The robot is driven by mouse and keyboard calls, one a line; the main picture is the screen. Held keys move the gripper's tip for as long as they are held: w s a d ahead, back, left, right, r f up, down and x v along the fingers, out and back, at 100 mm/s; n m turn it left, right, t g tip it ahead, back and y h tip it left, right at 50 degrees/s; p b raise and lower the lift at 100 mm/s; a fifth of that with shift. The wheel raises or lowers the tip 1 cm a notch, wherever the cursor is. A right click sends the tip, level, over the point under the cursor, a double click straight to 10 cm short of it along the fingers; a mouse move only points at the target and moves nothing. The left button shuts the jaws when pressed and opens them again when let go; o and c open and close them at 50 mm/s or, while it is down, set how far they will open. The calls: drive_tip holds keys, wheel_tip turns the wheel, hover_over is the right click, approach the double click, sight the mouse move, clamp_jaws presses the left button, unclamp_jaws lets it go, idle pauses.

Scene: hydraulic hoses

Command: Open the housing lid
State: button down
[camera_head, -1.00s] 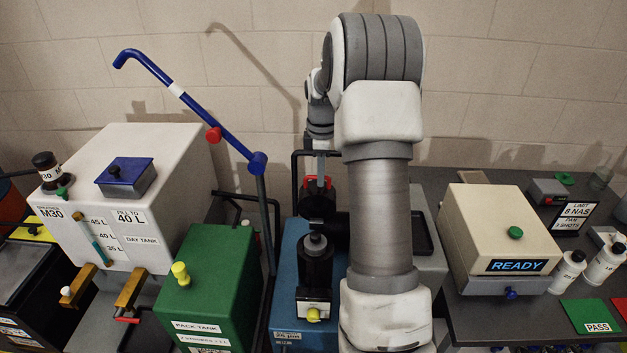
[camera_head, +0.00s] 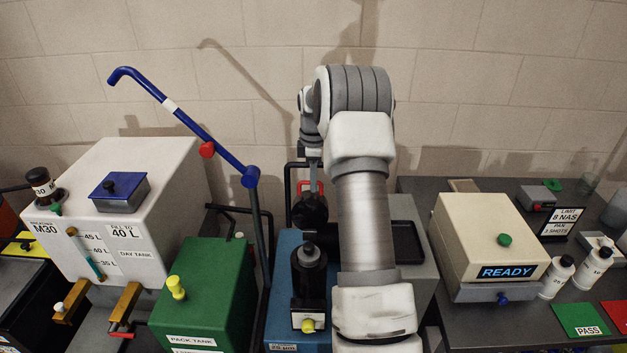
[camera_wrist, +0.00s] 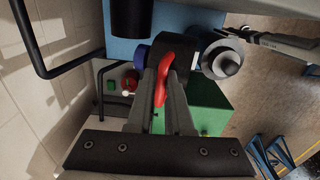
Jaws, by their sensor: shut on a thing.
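My gripper (camera_wrist: 166,84) is shut on a red handle (camera_wrist: 163,78) in the wrist view. The handle sits against a black rounded housing (camera_wrist: 198,58), with a blue knob-like part beside it. In the head view the red handle (camera_head: 311,186) shows just above the black housing (camera_head: 310,211), at the back of the blue unit (camera_head: 285,262). My gripper (camera_head: 312,176) comes down on it from above. Which part of the black housing is its lid, and whether it has lifted, I cannot tell.
A black capped cylinder (camera_head: 309,272) stands in front of the housing. The green pack tank (camera_head: 203,295) and white day tank (camera_head: 170,180) stand left; a blue lever (camera_head: 205,140) leans above them. A beige READY box (camera_head: 490,240) is on the right bench. A black rail runs beside the housing.

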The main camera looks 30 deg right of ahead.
drive_tip(key=shift+w+d, duration=0.3)
drive_tip(key=shift+w, duration=0.05)
drive_tip(key=c, duration=1.1)
unclamp_jaws()
drive_tip(key=shift+c, duration=0.2)
drive_tip(key=shift+o, duration=1.3)
drive_tip(key=shift+w+d+f, duration=0.25)
drive_tip(key=shift+w+f, duration=0.05)
drive_tip(key=shift+w, duration=0.05)
drive_tip(key=shift+r, duration=0.15)
drive_tip(key=shift+s+a, duration=0.1)
drive_tip(key=shift+r, duration=0.1)
wheel_tip(320, 180, up, 17)
drive_tip(key=b, duration=0.1)
drive_tip(key=shift+s+a, duration=0.2)
drive_tip(key=shift+s, duration=0.15)
